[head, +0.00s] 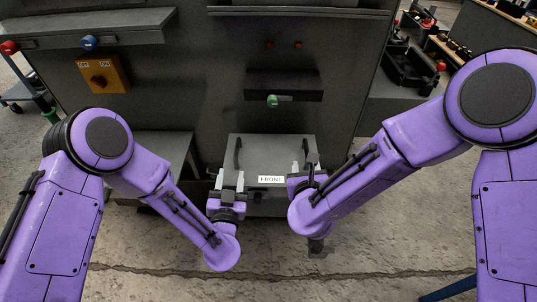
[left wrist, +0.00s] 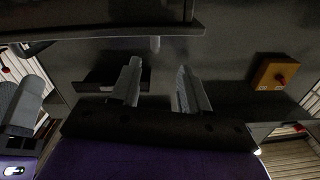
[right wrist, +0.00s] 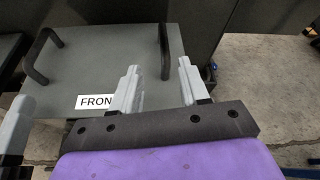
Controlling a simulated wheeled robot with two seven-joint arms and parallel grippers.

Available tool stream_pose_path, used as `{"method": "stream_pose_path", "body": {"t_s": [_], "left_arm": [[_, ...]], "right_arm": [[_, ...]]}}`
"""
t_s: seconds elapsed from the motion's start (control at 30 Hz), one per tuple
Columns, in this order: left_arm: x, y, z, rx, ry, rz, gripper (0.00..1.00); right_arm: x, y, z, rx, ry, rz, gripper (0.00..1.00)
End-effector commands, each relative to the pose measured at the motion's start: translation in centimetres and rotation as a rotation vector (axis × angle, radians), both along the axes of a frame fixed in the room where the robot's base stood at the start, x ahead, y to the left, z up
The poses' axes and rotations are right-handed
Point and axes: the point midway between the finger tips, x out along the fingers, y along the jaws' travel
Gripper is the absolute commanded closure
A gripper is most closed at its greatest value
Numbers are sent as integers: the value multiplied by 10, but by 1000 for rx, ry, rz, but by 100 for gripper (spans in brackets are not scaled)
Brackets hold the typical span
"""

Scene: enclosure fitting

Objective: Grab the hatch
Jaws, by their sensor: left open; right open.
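The hatch (head: 265,150) is a flat grey panel with a white label reading FRONT and a dark handle at each side. It lies low in front of the cabinet. My left gripper (head: 230,176) is open and empty near the left handle (head: 237,153). My right gripper (head: 304,170) is open near the right handle (head: 306,150). In the right wrist view the hatch (right wrist: 105,50) shows both handles, and the right handle (right wrist: 165,52) appears between the open fingertips, with no visible grip. The left wrist view does not clearly show the hatch.
A dark grey cabinet (head: 200,75) stands behind, with a dark slot panel bearing a green knob (head: 272,101). An orange switch box (head: 102,74) is at left. A shelf (head: 90,28) juts out above it. Cracked concrete floor (head: 300,270) lies open in front.

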Motion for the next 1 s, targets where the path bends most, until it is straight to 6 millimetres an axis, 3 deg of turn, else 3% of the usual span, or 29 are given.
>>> {"method": "stream_pose_path", "body": {"t_s": [0.17, 0.5, 0.7, 1.0], "left_arm": [[9, -3, 0, -1, 0, -4, 55], [71, -3, 0, -2, -1, 1, 55], [98, -4, 0, -1, 0, -1, 55], [106, -5, 0, 0, 1, -3, 55]], "right_arm": [[7, -5, -3, 0, -1, -8, 55], [65, -9, -27, -1, -1, -5, 55], [90, -12, -37, -1, 0, -3, 55], [97, -13, -40, -1, 1, -2, 55]]}}
